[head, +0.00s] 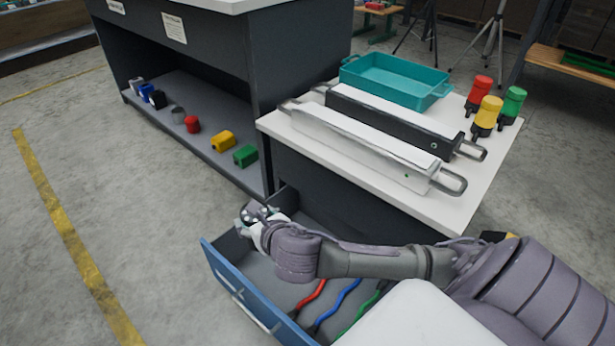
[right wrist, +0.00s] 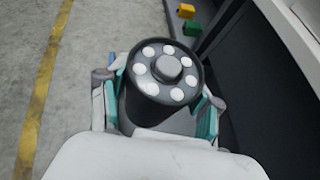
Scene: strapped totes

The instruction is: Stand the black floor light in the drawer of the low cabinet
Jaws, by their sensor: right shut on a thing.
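The black floor light (right wrist: 168,75), a dark cylinder with a ring of white lamps around a central knob, is between the fingers of my right gripper (right wrist: 160,100). In the head view the right gripper (head: 258,222) shows at the far-left end of the open drawer (head: 236,286), and the light (head: 262,211) is mostly hidden by the hand. The drawer has a blue front and belongs to the low cabinet (head: 335,185). I cannot tell whether the light's base touches the drawer floor. My left gripper is not in view.
Tools with red (head: 309,297), blue (head: 345,292) and green (head: 362,310) handles lie in the drawer's nearer part. The cabinet top holds white (head: 365,148) and black (head: 395,122) long cases, a teal tote (head: 397,80) and beacons (head: 487,112). Small coloured items stand on the left shelf (head: 205,148).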

